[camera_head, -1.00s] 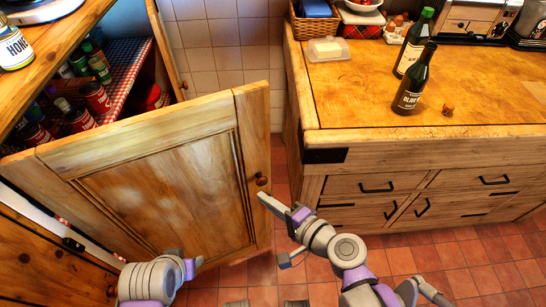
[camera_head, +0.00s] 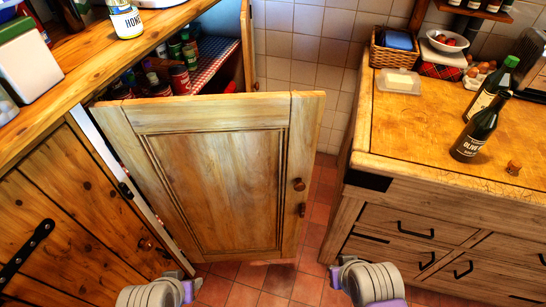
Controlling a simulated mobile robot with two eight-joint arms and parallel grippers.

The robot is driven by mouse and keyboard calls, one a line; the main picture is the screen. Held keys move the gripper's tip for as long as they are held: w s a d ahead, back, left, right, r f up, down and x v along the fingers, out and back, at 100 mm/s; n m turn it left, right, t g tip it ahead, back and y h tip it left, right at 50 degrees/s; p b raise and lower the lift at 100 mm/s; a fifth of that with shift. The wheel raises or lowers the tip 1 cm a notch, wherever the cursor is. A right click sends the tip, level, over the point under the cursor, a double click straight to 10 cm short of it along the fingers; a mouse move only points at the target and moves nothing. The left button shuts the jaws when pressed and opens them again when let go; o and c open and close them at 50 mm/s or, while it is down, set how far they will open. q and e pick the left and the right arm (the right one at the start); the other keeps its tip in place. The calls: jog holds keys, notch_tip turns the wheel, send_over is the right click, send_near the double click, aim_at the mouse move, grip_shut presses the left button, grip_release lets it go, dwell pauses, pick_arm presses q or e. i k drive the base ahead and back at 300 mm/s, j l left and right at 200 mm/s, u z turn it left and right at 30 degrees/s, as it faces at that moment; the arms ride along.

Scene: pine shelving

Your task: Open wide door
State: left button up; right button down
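The wide wooden door (camera_head: 220,180) stands swung out from the left cabinet, with red and green jars visible on the shelf behind it. Two small round knobs (camera_head: 298,184) show near its right, free edge. My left gripper (camera_head: 187,284) is at the bottom, in front of the door's lower left part; its fingers are mostly hidden. My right gripper (camera_head: 338,277) is at the bottom, right of the door's free edge and apart from the knobs. I cannot make out the opening of either gripper.
A wooden counter with drawers (camera_head: 440,240) stands on the right, bearing two dark bottles (camera_head: 476,130), a cork and a butter dish (camera_head: 398,82). A red tiled floor strip (camera_head: 318,215) lies between door and counter. A closed plank door (camera_head: 75,220) is at left.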

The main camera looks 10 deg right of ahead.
aim_at(228, 176)
jog(key=l+u, duration=0.2)
jog(key=u, duration=0.3)
jog(key=l+u, duration=0.2)
jog(key=u, duration=0.25)
jog(key=k+l+u, duration=0.1)
jog(key=u, duration=0.4)
jog(key=k+l+u, duration=0.3)
jog(key=l, duration=0.15)
jog(key=k+l+u, duration=0.35)
jog(key=l, duration=0.4)
jog(key=i, duration=0.05)
